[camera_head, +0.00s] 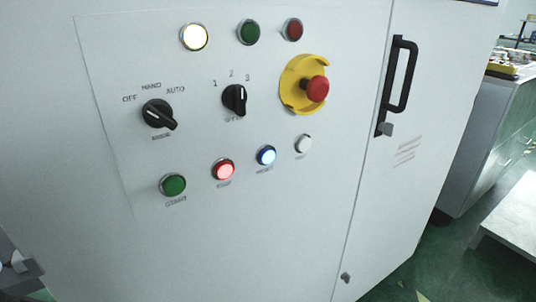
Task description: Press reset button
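The control panel (120,215) is on the front of a white cabinet. A blue lit button (266,155) sits in its lower row, right of a red lit button (224,169) and left of a white button (303,144). The label under the blue button is small and blurred; it may read RESET. A green button (173,185) is at the left end of this row. Nothing covers or touches the buttons. I cannot make out my gripper in this view.
Above are two black rotary knobs (159,114) (234,99), a red emergency stop (315,89) on a yellow plate, and three round lamps. A black door handle (402,76) sticks out at the right. A grey part (20,265) at the lower left edge is unclear.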

